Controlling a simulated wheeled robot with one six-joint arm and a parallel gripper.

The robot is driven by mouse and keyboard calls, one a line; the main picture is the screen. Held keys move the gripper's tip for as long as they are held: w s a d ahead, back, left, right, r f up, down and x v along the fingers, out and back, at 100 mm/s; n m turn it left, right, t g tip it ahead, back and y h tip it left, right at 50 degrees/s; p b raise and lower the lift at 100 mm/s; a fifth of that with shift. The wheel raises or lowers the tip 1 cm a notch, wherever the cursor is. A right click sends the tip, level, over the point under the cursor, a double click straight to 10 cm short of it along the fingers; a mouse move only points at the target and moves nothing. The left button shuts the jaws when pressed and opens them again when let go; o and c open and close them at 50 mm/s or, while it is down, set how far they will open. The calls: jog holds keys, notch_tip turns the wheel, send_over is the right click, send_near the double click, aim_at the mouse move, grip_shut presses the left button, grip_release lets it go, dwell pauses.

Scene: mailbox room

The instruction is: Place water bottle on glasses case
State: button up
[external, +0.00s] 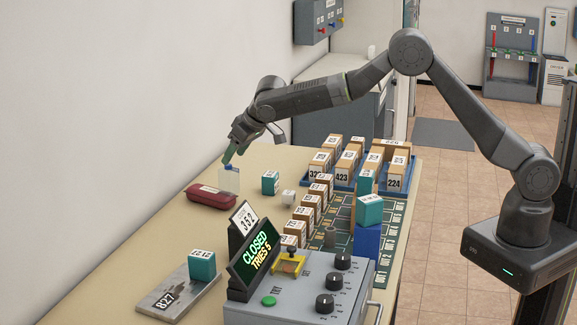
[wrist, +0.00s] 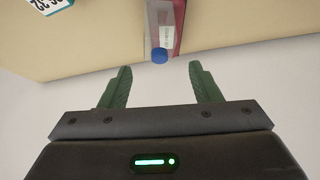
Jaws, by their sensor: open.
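The water bottle (external: 229,181), clear with a blue cap, stands upright at the right end of the dark red glasses case (external: 207,198) on the table. The external view does not settle whether it rests on the case or just behind it. In the wrist view the bottle (wrist: 164,36) shows at top centre with its blue cap toward me, and the red case (wrist: 180,24) shows beside and behind it. My gripper (external: 229,155) is just above the bottle. Its two green fingers (wrist: 159,77) are spread and empty, with the cap a little beyond the fingertips.
A teal box (external: 270,182) and a small white cube (external: 288,197) stand right of the bottle. Several numbered boxes fill a blue tray (external: 411,184) and a row nearby. A control console (external: 300,290) stands at the front. The wall is close on the left.

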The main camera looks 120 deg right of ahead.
jog(key=b+v, duration=0.1)
jog(key=v, duration=0.8)
